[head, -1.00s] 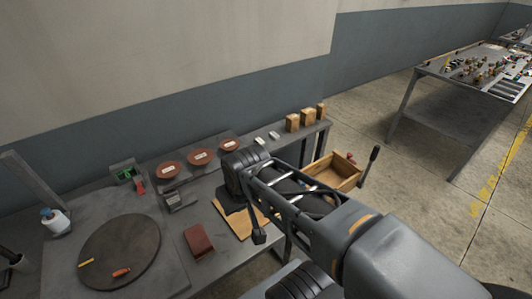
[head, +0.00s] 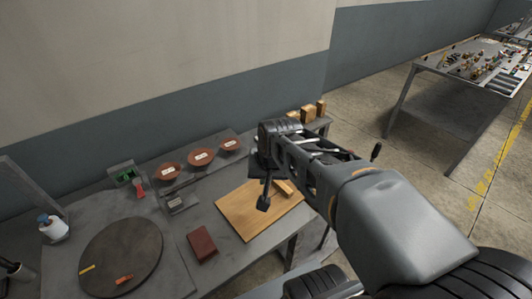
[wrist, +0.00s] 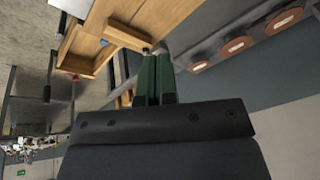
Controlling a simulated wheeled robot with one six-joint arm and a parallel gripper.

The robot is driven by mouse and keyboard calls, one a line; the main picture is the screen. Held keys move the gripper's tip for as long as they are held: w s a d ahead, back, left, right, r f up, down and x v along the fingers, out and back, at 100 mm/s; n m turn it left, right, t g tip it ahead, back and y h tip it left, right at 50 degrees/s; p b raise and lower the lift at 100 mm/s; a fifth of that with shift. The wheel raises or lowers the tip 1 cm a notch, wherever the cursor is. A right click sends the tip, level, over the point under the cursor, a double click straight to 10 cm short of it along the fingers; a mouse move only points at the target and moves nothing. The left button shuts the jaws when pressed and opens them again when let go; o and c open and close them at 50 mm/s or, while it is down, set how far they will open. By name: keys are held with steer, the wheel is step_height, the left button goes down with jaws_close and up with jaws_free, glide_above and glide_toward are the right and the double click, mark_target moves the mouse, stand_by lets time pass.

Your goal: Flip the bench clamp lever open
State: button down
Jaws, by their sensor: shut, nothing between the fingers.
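A dark upright lever handle (head: 376,151) shows just above my forearm at the bench's right end in the head view; I take it for the clamp lever. Its lower part and mount are hidden by my arm. In the wrist view a dark handle (wrist: 46,92) hangs at the left, beside a small red part (wrist: 72,75). My gripper (wrist: 151,52) shows there with two green fingers shut and empty. It is apart from the handle, to the right of it in that view.
A wooden board (head: 243,215) lies on the bench, with a dark red block (head: 201,242) beside it. Brown dishes (head: 200,158) stand on the back ledge. Wooden blocks (head: 309,112) stand at the back right. An open wooden box (wrist: 83,43) is near the handle in the wrist view.

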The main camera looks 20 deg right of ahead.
steer(key=w+d+f+m, duration=0.1)
steer(key=w+d+m, duration=0.9)
steer(key=w+m, duration=0.1)
steer(key=shift+d+f, duration=0.1)
steer(key=x, duration=0.9)
steer(key=shift+w+f, duration=0.1)
steer(key=shift+w, duration=0.05)
steer(key=w, duration=0.1)
steer(key=w+a+p, duration=0.1)
steer(key=shift+w+f, duration=0.25)
steer(key=shift+w, duration=0.15)
steer(key=shift+w+a+f+p, duration=0.1)
steer(key=shift+w+p, duration=0.3)
steer(key=shift+w, duration=0.3)
steer(key=shift+p, duration=0.3)
